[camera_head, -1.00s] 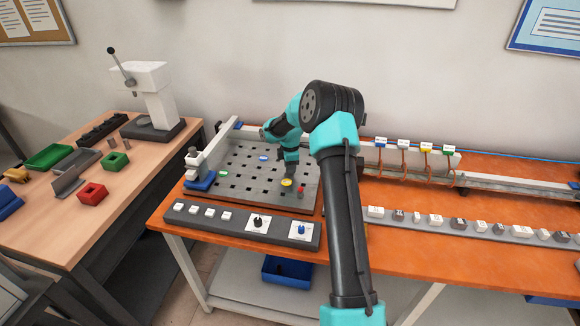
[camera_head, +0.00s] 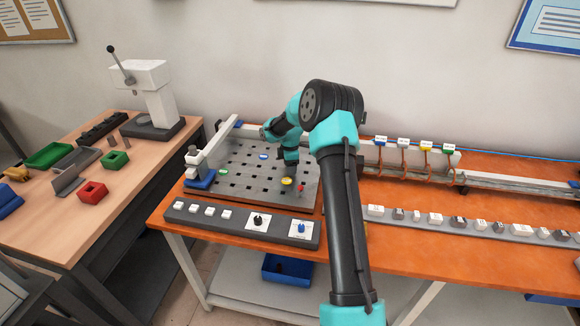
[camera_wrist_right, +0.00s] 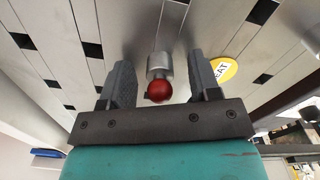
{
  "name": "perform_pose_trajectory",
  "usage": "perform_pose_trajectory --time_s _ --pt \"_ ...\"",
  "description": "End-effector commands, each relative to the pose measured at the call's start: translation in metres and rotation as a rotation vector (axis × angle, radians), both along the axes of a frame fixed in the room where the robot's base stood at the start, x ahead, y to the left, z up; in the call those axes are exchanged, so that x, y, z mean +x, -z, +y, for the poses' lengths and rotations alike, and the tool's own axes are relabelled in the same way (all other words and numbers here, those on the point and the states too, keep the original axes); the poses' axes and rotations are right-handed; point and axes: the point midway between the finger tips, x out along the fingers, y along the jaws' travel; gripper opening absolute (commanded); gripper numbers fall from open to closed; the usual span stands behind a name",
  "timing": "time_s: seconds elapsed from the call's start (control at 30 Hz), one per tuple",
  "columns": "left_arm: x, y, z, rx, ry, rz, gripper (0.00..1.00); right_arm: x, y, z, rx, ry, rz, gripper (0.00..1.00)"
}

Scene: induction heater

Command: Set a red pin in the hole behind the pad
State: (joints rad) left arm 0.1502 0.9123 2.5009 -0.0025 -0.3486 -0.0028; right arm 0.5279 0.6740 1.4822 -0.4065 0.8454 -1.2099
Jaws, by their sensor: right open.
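A pin with a red ball head (camera_wrist_right: 159,91) and a metal collar shows in the right wrist view, between the fingers of my right gripper (camera_wrist_right: 161,72). The fingers are open, with a gap on each side of it. The yellow pad (camera_wrist_right: 225,69) marked with lettering lies to the right of the fingers. In the head view my right gripper (camera_head: 290,165) is low over the perforated plate, just behind the yellow pad (camera_head: 286,181), and hides the pin there. A small red piece (camera_head: 300,188) is to the right of the pad, nearer the front. My left gripper is not in view.
The grey perforated plate (camera_head: 235,185) has several open holes. A control strip (camera_head: 240,224) with knobs runs along its front. A white post fixture on a blue base (camera_head: 200,180) stands at its left. Tagged cable clips (camera_head: 404,145) are at the right.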

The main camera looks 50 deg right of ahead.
Motion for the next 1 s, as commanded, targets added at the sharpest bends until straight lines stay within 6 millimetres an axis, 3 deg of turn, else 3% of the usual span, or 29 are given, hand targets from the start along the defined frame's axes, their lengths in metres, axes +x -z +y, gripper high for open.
perform_pose_trajectory --time_s 0.17,0.37,1.0 --pt "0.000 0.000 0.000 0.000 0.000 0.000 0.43 0.000 -0.003 0.000 0.000 0.000 0.000 0.57" --pt "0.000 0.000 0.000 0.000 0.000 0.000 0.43 0.000 -0.024 0.000 0.000 0.001 -0.002 0.57" --pt "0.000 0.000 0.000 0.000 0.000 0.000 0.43 0.001 -0.144 0.000 -0.001 0.000 -0.003 0.57"
